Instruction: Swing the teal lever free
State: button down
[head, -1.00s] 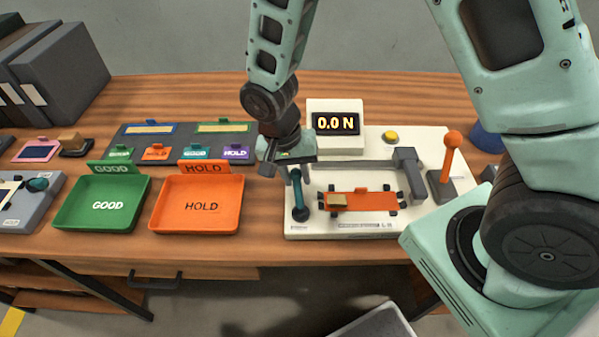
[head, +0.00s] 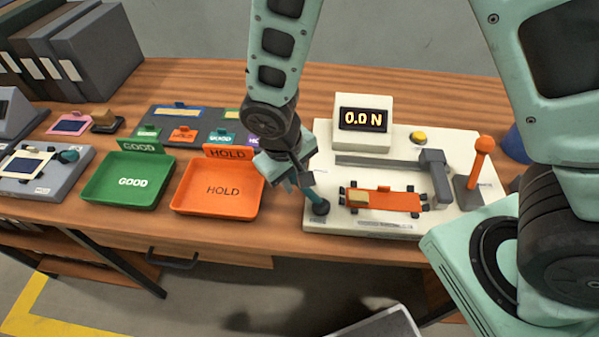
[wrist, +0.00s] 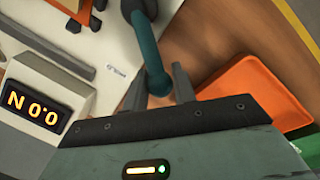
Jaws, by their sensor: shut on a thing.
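The teal lever (head: 311,194) stands at the left front of the white test fixture (head: 330,160). It leans left from its dark pivot, towards the orange HOLD tray. My gripper (head: 291,184) is at its upper end, and the fingers partly hide it in the head view. In the wrist view the teal lever (wrist: 147,40) runs down to a rounded end between the two fingers of my gripper (wrist: 159,84), which is shut on it. An orange strip (head: 398,201) with a tan patch lies on the fixture, right of the lever.
The fixture's display (head: 363,119) reads 0.0 N. An orange-knobbed lever (head: 480,160) and a grey block (head: 437,178) stand on its right side. The HOLD tray (head: 217,211) is close left of the lever, with the green GOOD tray (head: 130,200) beyond it.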

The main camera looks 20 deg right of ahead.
jog(key=shift+s+a+n, duration=0.25)
jog(key=shift+a+n, duration=0.2)
jog(key=shift+n, duration=0.35)
jog(key=c, duration=1.2)
grip_release()
jog(key=shift+o, duration=0.2)
jog(key=shift+r, duration=0.15)
notch_tip(320, 180, up, 17)
jog(key=s+a, duration=0.1)
jog(key=a, duration=0.2)
jog(key=shift+s+p, duration=0.35)
